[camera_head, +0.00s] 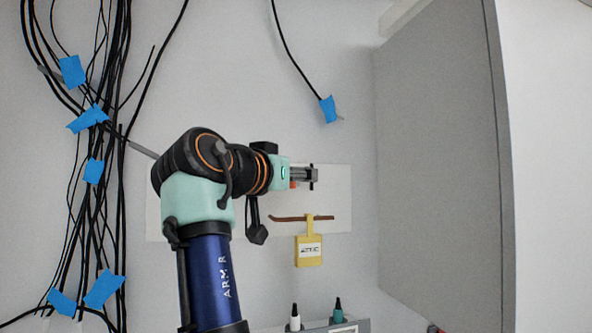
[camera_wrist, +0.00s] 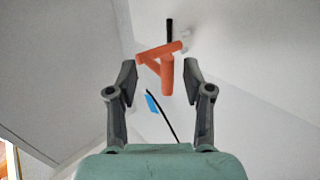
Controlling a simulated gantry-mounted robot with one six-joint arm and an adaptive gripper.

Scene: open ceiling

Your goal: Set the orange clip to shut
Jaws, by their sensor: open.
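My gripper (camera_wrist: 161,78) is open, one finger on each side of the clip, with visible gaps to both. In the head view my gripper (camera_head: 314,176) is over the pale panel (camera_head: 335,192), and only a small orange patch (camera_head: 293,184) shows beside it; the rest is hidden. I cannot tell whether the clip is open or shut.
A yellow tag (camera_head: 309,250) hangs from a brown bar (camera_head: 289,218) below my gripper. A grey cabinet (camera_head: 440,150) stands at the right. Black cables with blue tape (camera_head: 94,172) run down the left. A holder with pens (camera_head: 342,326) is at the bottom.

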